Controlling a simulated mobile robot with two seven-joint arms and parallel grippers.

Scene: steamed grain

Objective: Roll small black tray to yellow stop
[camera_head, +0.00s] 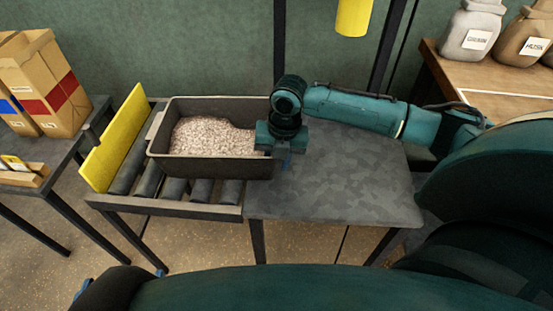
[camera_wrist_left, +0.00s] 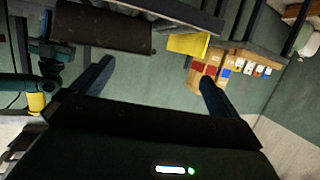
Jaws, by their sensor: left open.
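The small black tray (camera_head: 213,168), filled with pale grain (camera_head: 207,136), sits upright on the rollers. The yellow stop (camera_head: 112,138) stands at the left end of the rollers, with a narrow strip of roller showing between it and the tray. My right gripper (camera_head: 281,155) is at the tray's right end wall, close against it; whether its fingers grip the rim is hidden. In the left wrist view the tray's dark side (camera_wrist_left: 105,28) and the yellow stop (camera_wrist_left: 188,43) show beyond my left gripper (camera_wrist_left: 152,88). Its fingers are spread with nothing between them.
A bare grey table (camera_head: 335,175) adjoins the rollers (camera_head: 173,189) on the right. Cardboard boxes (camera_head: 48,85) stand on a side table at left. Sacks (camera_head: 470,32) stand on a wooden table at back right. A yellow cylinder (camera_head: 354,15) hangs above.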

